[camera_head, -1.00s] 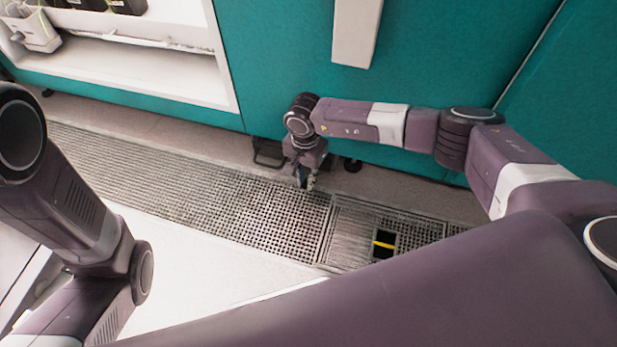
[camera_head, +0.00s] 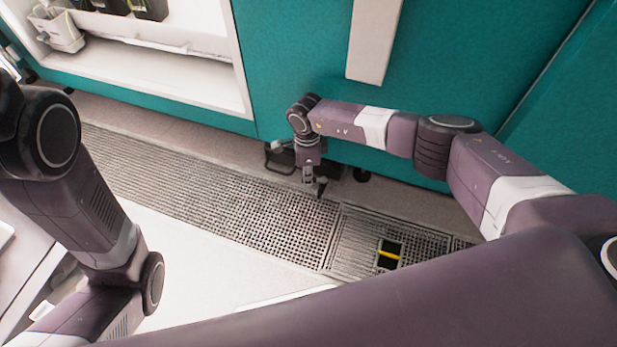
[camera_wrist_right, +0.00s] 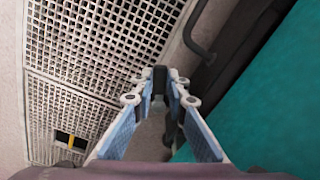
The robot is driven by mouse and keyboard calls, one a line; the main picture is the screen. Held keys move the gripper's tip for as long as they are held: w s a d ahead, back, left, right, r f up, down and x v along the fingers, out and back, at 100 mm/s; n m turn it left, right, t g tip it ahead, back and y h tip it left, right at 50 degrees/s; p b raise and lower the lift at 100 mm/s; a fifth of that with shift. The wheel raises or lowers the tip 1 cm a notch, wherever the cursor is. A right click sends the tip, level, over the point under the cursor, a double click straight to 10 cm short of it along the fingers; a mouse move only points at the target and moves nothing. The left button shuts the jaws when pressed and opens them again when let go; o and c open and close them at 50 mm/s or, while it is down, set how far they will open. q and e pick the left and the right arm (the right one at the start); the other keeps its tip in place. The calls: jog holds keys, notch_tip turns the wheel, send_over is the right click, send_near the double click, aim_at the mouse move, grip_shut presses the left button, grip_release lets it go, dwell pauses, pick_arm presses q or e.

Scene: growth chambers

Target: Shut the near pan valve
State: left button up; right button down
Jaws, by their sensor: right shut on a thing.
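My right gripper (camera_head: 313,188) is low beside the foot of the teal chamber, just above the floor grating. In the right wrist view its fingertips (camera_wrist_right: 160,82) close on a small dark piece (camera_wrist_right: 159,76), which looks like the handle of the near pan valve. The fingers hide most of it, so I cannot tell how far it is turned. A dark pipe (camera_wrist_right: 197,38) runs beside the fingers. In the head view a dark frame (camera_head: 277,161) stands at the chamber's foot, left of the gripper. My left arm shows at the left, but its gripper does not.
A floor grating (camera_head: 240,200) runs along the chamber. It has a square opening with a yellow bar (camera_head: 389,254) to the right. The teal chamber wall (camera_head: 300,60) rises close behind the right arm. A white shelf (camera_head: 165,72) is at upper left.

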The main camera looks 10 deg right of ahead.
jog(key=shift+w+d+m, duration=0.1)
jog(key=shift+w+m, duration=0.45)
jog(key=shift+m, duration=0.65)
jog(key=shift+w+d+m, duration=0.1)
jog(key=shift+m, duration=0.3)
jog(key=c, duration=1.9)
grip_release()
